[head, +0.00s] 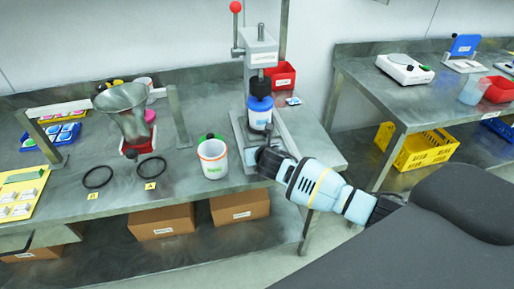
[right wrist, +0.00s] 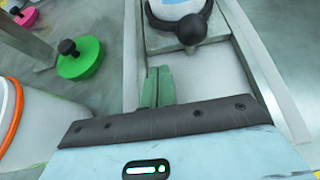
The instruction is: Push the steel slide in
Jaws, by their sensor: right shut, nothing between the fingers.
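The steel slide (right wrist: 160,43) shows in the right wrist view as a grey plate with a dark rounded knob (right wrist: 191,28) at its near edge. A blue-and-white jar (head: 260,113) stands on it under the press (head: 260,50). My right gripper (right wrist: 157,86) is shut and empty, its green fingertips together over the pale track, just short of the slide's near edge. Whether they touch it I cannot tell. In the head view my right gripper (head: 266,158) is at the front of the press base and hides part of it. My left gripper is not in view.
A white bucket with an orange rim (head: 213,158) stands close left of the press. A green knobbed lid (right wrist: 80,58) lies behind it. A funnel (head: 125,105), black rings (head: 98,177) and a red bin (head: 281,75) are also on the bench.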

